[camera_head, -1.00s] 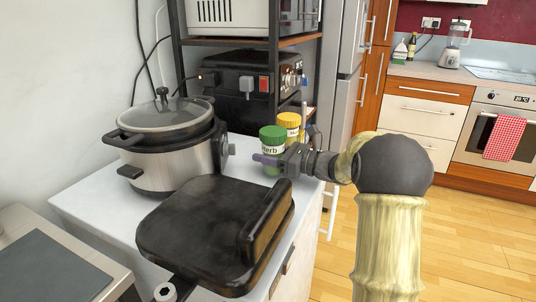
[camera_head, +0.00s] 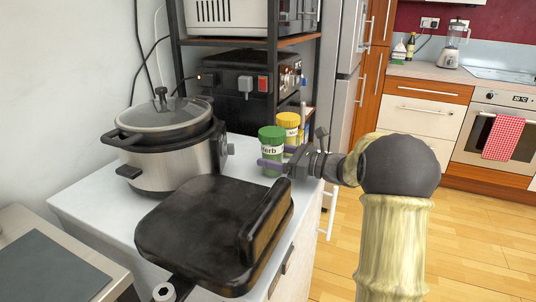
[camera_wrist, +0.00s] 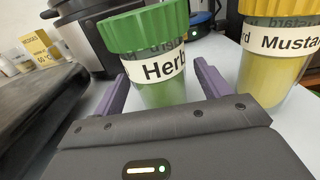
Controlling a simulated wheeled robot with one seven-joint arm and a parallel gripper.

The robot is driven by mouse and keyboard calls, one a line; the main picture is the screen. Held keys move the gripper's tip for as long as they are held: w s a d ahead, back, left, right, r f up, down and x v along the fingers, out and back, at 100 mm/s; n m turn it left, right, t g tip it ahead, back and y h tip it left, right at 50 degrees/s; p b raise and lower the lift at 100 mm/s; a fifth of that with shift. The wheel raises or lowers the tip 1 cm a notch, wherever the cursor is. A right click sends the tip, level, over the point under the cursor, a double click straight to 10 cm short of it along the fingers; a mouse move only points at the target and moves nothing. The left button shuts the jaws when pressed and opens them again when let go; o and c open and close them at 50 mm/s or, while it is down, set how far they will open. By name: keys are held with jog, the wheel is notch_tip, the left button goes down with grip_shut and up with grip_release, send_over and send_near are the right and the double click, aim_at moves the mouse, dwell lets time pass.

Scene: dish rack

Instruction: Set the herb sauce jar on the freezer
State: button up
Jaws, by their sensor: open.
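The herb sauce jar (camera_head: 272,150) has a green lid and a white "Herb" label. It stands upright on the white freezer or cabinet top (camera_head: 90,195), behind the black grill. In the wrist view the jar (camera_wrist: 146,55) stands between the two purple fingers of my gripper (camera_wrist: 163,88). My gripper (camera_head: 277,164) is open around the jar, with a finger on each side. I cannot tell whether either finger touches it. The tall grey fridge-freezer (camera_head: 345,45) stands behind, to the right of the shelf.
A yellow-lidded mustard jar (camera_head: 289,127) stands close to the herb jar; it also shows in the wrist view (camera_wrist: 279,50). A slow cooker (camera_head: 165,155) is to the left. A black grill (camera_head: 205,225) lies in front. A black-framed shelf (camera_head: 235,42) holds appliances.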

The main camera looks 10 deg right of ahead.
jog(key=v, duration=1.5)
jog(key=shift+p, duration=0.45)
jog(key=shift+c, duration=0.3)
jog(key=shift+r, duration=0.1)
grip_shut()
dwell(0.4)
jog(key=shift+d, duration=0.1)
